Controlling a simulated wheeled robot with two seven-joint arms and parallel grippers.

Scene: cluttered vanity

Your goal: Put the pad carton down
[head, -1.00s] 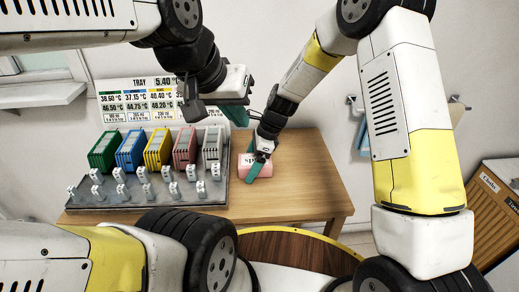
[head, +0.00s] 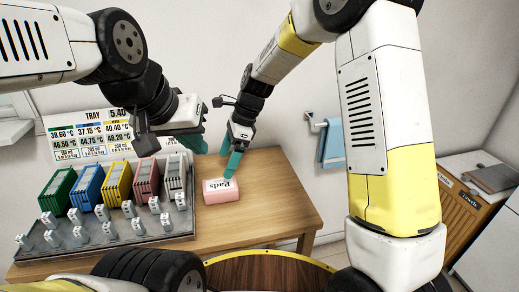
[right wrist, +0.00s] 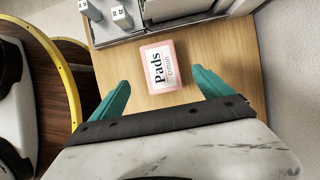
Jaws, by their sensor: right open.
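The pad carton (head: 221,191), a small pink and white box marked "Pads", rests flat on the wooden table just right of the grey tray. It also shows whole in the right wrist view (right wrist: 163,67). My right gripper (head: 231,164) is above the carton with its teal fingers spread. In the right wrist view the open fingers (right wrist: 160,80) stand apart on either side with the carton beyond them, not gripped. My left gripper (head: 197,143) hangs above the back of the tray; its finger gap is not clear.
The grey tray (head: 110,245) holds several coloured ribbed blocks and small pale labelled pieces. A temperature sign (head: 90,135) stands behind it. The table (head: 275,215) is clear right of the carton. A blue towel (head: 333,140) hangs on the wall.

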